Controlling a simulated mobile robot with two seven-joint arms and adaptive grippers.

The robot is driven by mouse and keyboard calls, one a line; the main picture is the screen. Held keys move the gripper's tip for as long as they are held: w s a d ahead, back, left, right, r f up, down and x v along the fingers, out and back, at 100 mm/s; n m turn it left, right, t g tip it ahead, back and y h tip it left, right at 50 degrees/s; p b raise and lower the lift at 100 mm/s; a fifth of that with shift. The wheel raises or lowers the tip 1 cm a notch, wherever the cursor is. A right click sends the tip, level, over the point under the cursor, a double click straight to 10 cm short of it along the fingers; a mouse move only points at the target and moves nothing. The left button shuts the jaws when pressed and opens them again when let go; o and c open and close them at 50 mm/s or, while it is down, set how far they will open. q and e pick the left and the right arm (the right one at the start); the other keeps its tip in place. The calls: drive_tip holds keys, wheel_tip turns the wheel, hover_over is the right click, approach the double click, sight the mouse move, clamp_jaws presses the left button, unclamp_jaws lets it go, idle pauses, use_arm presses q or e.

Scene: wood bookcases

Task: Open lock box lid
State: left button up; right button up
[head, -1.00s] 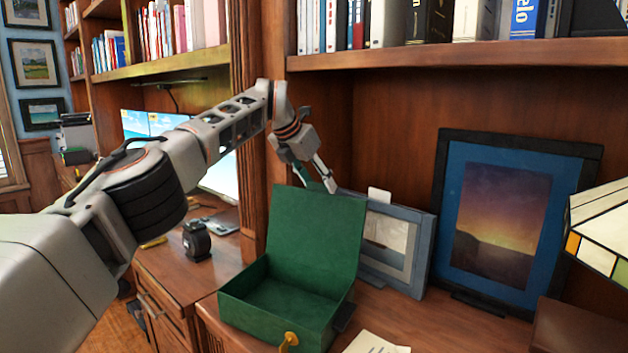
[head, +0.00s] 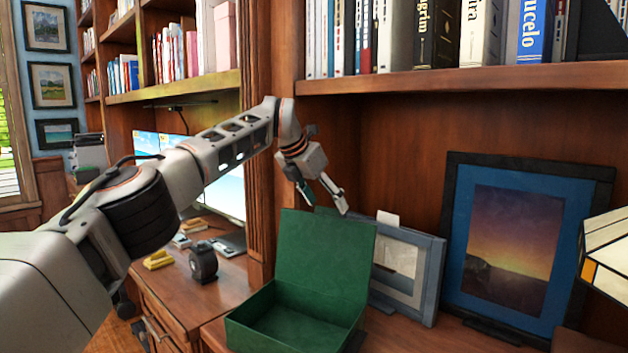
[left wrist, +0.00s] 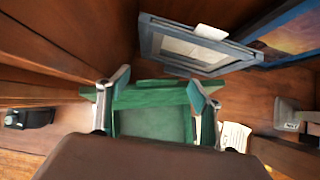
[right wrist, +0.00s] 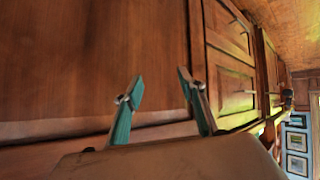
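The green lock box (head: 272,333) sits on the wooden desk, with its lid (head: 325,253) standing raised at the back and its inside showing empty. My left gripper (head: 325,201) is at the lid's top edge, fingers spread. In the left wrist view the left gripper (left wrist: 160,90) has its fingers apart, with the green lid (left wrist: 150,97) between and below them. I cannot tell whether a finger touches the lid. My right gripper (right wrist: 160,85) is open and empty in the right wrist view, facing wooden panels, away from the box.
A grey-framed picture (head: 405,268) leans just behind the lid, and a larger blue-matted picture (head: 520,240) stands to the right. A bookshelf (head: 450,82) hangs above. A paper (left wrist: 235,135) lies beside the box. A lamp shade (head: 606,250) is at right.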

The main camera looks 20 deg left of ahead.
use_arm(q)
drive_tip(key=v, duration=0.9)
drive_tip(key=shift+s+r, duration=0.25)
drive_tip(key=shift+r, duration=0.1)
drive_tip(key=shift+d, duration=0.15)
